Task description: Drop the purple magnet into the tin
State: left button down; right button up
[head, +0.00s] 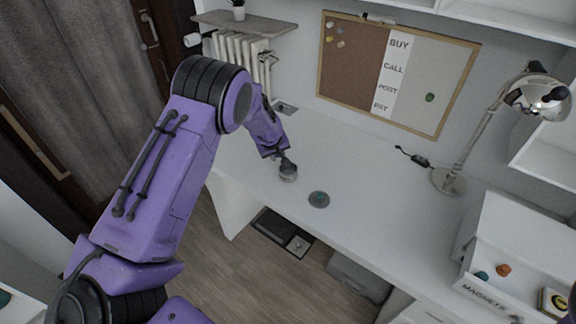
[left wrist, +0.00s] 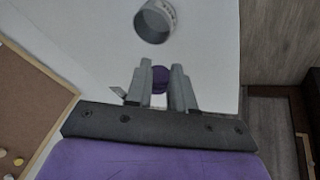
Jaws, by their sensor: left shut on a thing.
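The purple magnet (left wrist: 159,79) is a small dark purple piece held between the fingers of my left gripper (left wrist: 160,77) in the left wrist view. My left gripper also shows in the head view (head: 283,156), over the left part of the white desk, and hides the magnet there. The grey tin (left wrist: 155,21) is a small open round can just beyond the fingertips in the left wrist view, apart from the magnet in the picture. In the head view the tin (head: 288,173) stands on the desk right below the gripper's tip. My right gripper is not in view.
A dark round disc (head: 319,199) lies on the desk near the tin. A lamp (head: 449,181) stands at the back right. A white unit labelled MAGNETS (head: 482,291) holds orange and teal pieces at the right. A pinboard (head: 352,62) hangs behind. The middle of the desk is clear.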

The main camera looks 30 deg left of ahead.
pick_arm(q)
jog(key=w+f+n+b, duration=0.1)
jog(key=w+f+b, duration=0.3)
jog(key=f, duration=0.1)
jog(key=shift+w+d+f+y, duration=0.15)
jog(key=shift+w+y, duration=0.05)
jog(key=shift+y, duration=0.1)
jog(key=c, duration=0.9)
grip_release()
jog(key=b+v, duration=0.2)
jog(key=v, duration=0.8)
jog(key=shift+r, duration=0.35)
